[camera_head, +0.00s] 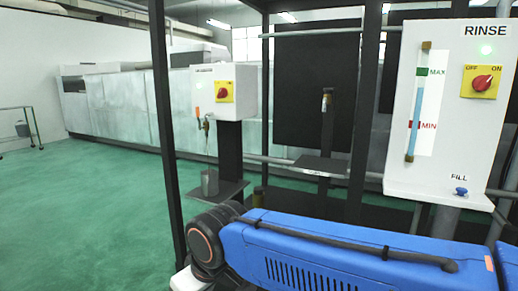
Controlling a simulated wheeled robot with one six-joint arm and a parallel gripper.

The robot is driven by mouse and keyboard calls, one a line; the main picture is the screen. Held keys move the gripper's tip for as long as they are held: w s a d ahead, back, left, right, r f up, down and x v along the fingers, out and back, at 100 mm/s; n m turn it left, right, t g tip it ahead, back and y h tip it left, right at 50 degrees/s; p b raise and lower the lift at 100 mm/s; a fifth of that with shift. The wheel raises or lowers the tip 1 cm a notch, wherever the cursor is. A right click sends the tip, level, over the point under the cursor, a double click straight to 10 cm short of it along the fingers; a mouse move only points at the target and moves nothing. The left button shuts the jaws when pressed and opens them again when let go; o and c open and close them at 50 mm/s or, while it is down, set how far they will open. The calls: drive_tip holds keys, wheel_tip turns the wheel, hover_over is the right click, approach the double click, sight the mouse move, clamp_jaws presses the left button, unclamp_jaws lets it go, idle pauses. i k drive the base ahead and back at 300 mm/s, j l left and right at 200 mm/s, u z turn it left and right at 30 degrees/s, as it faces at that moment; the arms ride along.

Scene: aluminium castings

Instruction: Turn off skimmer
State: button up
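A white control box (213,91) hangs on a dark post left of centre, with a small label too tiny to read; I cannot confirm that it is the skimmer. It has a red rotary knob (222,93) on a yellow plate, with a small lit green lamp (223,72) above. The knob's setting is too small to tell. The white RINSE panel (447,110) at the right has its own red knob (482,83) on a yellow plate marked OFF and ON, and a lit green lamp. My blue arm crosses the lower right; my gripper is not in view.
A tap (206,122) hangs below the left box, over a grey cup (210,183) on a dark shelf (228,190). Green floor (80,220) is open at left, with a trolley (22,128) beyond.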

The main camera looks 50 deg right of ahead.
sight(222, 92)
drive_tip(key=z, duration=1.15)
